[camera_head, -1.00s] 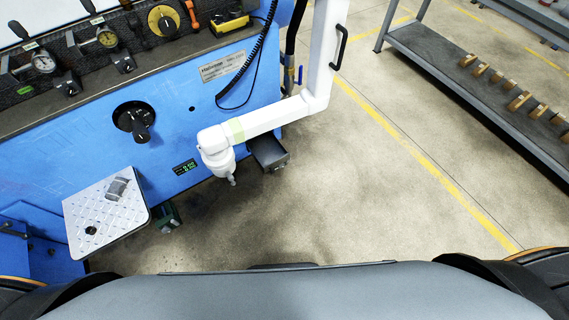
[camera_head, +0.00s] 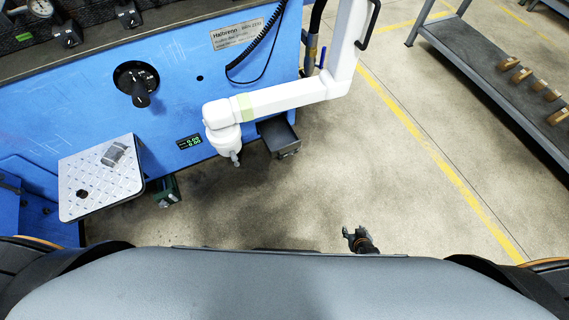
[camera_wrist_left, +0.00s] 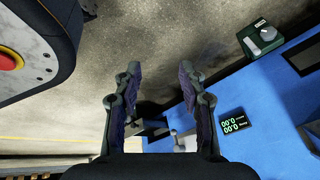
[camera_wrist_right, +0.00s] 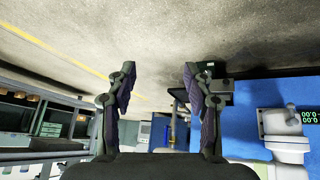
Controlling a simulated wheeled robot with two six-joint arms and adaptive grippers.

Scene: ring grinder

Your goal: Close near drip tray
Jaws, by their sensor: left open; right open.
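A dark grey drip tray (camera_head: 280,138) sticks out from the lower blue machine front (camera_head: 215,85), partly under the white arm (camera_head: 270,100). It looks pulled out, with its open top showing. My right gripper (camera_head: 352,236) is open and empty over the floor, to the right of and nearer than the tray. In the right wrist view the open fingers (camera_wrist_right: 158,85) show, with what looks like the tray (camera_wrist_right: 220,88) just beyond the right finger. My left gripper (camera_wrist_left: 157,78) is open and empty in its wrist view and not seen in the head view.
A metal step plate (camera_head: 90,190) with a grey block (camera_head: 114,154) juts out at the left. A green box (camera_head: 165,192) sits low beside it. A display (camera_head: 189,142) is on the machine. A shelf (camera_head: 470,65) with wooden pieces stands at the right. The floor between is clear.

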